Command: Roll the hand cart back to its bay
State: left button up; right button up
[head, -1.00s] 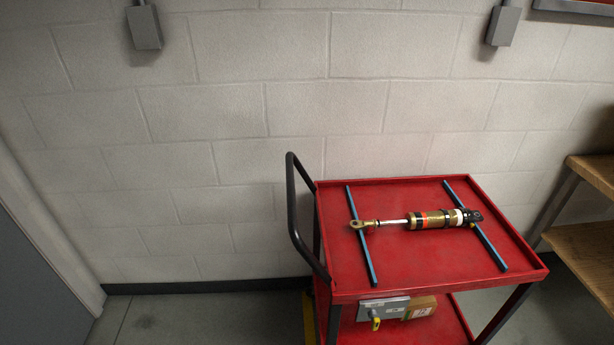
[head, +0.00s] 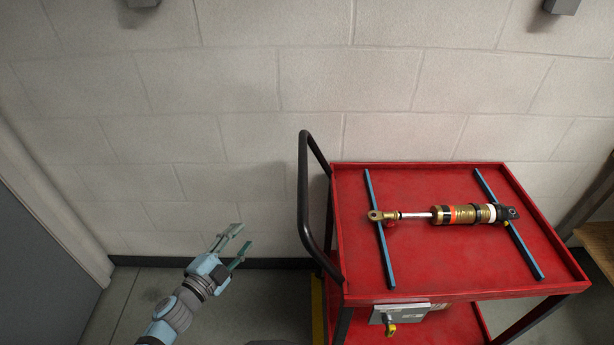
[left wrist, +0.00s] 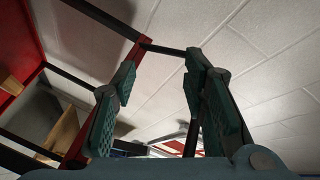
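The red hand cart (head: 440,275) stands against the wall, right of centre in the head view. Its black handle (head: 303,195) rises on its left end. A shock absorber (head: 450,214) lies across two blue strips on the cart's top. My left gripper (head: 238,246) is left of the handle, apart from it, open and empty. In the left wrist view the open fingers (left wrist: 160,95) show with the red and black cart frame (left wrist: 140,45) beyond them. My right gripper is not in view.
A grey box with a yellow tag (head: 392,318) sits on the cart's lower level. A yellow floor strip (head: 318,310) shows by the cart's left leg. A wooden shelf (head: 598,240) is close on the right. A grey door (head: 40,260) is at left, with free floor between.

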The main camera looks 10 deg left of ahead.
aim_at(304, 173)
pick_arm(q)
jog(key=w+d+r+m+h, duration=0.1)
jog(key=d+r+m+h, duration=0.6)
jog(key=r, duration=0.6)
jog(key=shift+m+y, duration=0.5)
jog(key=x, duration=1.3)
jog(key=shift+w, duration=0.45)
grip_shut()
